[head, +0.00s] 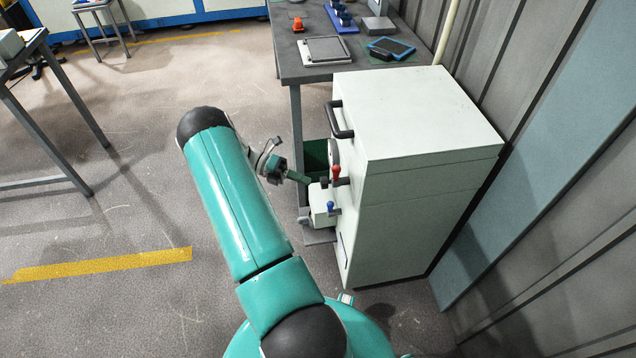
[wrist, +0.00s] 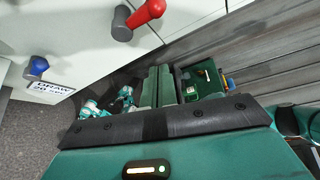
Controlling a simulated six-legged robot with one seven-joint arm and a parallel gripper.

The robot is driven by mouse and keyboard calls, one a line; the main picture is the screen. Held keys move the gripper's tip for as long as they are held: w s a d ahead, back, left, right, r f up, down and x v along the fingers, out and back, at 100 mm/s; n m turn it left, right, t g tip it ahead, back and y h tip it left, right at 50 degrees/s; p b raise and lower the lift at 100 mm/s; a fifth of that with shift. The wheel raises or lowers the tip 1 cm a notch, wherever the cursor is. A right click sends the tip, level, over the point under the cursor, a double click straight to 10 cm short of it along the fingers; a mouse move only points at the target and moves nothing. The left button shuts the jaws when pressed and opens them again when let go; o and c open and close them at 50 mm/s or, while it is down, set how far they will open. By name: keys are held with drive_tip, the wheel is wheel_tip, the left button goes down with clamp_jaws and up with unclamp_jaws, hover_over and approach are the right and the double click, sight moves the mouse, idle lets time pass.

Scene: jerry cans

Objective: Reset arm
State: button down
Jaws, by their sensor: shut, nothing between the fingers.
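My gripper (head: 302,179) is shut and empty, at the left front of the white cabinet (head: 425,120), close to a white box (head: 322,203) with levers on the cabinet's front. I cannot tell if it touches the box. In the wrist view its two green fingers (wrist: 158,86) lie side by side. A red-handled lever (head: 336,173) and a blue-handled lever (head: 331,207) stick out there. The red handle (wrist: 148,12) and blue handle (wrist: 38,66) also show in the wrist view, by a partly readable label (wrist: 50,88). My teal arm covers the middle of the head view.
A grey workbench (head: 290,65) with trays and small items stands behind the cabinet. A dark green container (head: 316,154) is under it. Another table (head: 40,120) is at the left. A ribbed wall (head: 560,150) closes the right. Open floor (head: 90,220) lies left of my arm.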

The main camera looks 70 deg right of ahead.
drive_tip(key=shift+w, duration=1)
drive_tip(key=w+a+r+m+t+h, duration=0.1)
drive_tip(key=w+a+r+m+t, duration=0.4)
drive_tip(key=a+r, duration=0.5)
drive_tip(key=w+a+r+m+t+h, duration=0.15)
drive_tip(key=w+a+r+t, duration=0.35)
drive_tip(key=w+a+r, duration=0.55)
drive_tip(key=s+a+r+m+t+y, duration=0.1)
drive_tip(key=s+a+r+m+t, duration=0.1)
drive_tip(key=a, duration=0.6)
drive_tip(key=s+a+r+m+t+y, duration=0.1)
drive_tip(key=s+a+r+m+t, duration=0.2)
drive_tip(key=s+a+r+t, duration=0.2)
drive_tip(key=s+a+r+m+t+y, duration=0.1)
drive_tip(key=s+a+r+m+t, duration=0.2)
drive_tip(key=a, duration=1)
drive_tip(key=shift+s+r+t, duration=0.55)
drive_tip(key=shift+r+t, duration=0.25)
drive_tip(key=shift+r, duration=0.9)
